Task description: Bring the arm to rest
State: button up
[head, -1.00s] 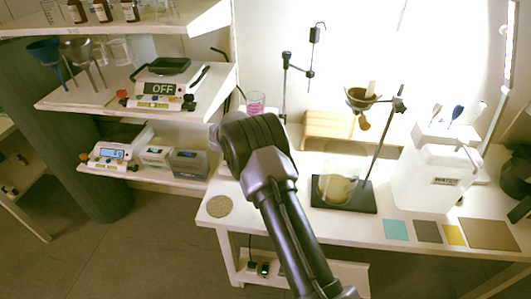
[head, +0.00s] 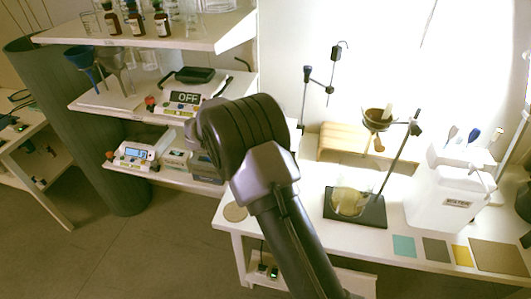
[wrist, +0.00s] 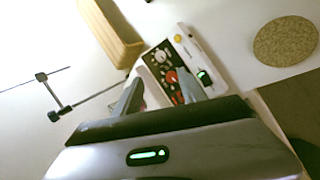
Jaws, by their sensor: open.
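My gripper (wrist: 162,92) shows in the wrist view with its two grey fingers apart and nothing held between them. Beyond the fingers is a white device (wrist: 185,55) with a dark panel and a red knob; I cannot tell how far off it is. In the head view my dark arm rises from the bottom centre to the area between the shelves and the bench, and it hides the gripper.
Brown bottles (head: 136,22) stand on the top shelf at left, above a balance (head: 186,100) reading OFF. The bench at right holds a stand with a dark base (head: 374,212), a white jug (head: 440,200) and a wooden box (head: 335,143). A cork disc (wrist: 285,42) lies flat.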

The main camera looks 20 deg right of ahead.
dwell(0.4)
jog(key=s+a+r+m+y, duration=0.3)
jog(key=s+r+m+y, duration=0.2)
jog(key=s+r, duration=1.4)
jog(key=s+a+m+t+y, duration=0.1)
jog(key=s+a, duration=0.3)
jog(key=s, duration=0.5)
jog(key=s+a+m+t+y, duration=0.1)
jog(key=s+a+y, duration=0.3)
jog(key=s, duration=0.5)
jog(key=shift+f+m+t, duration=0.3)
jog(key=shift+m+t, duration=0.1)
jog(key=shift+m, duration=0.5)
jog(key=shift+s, duration=0.1)
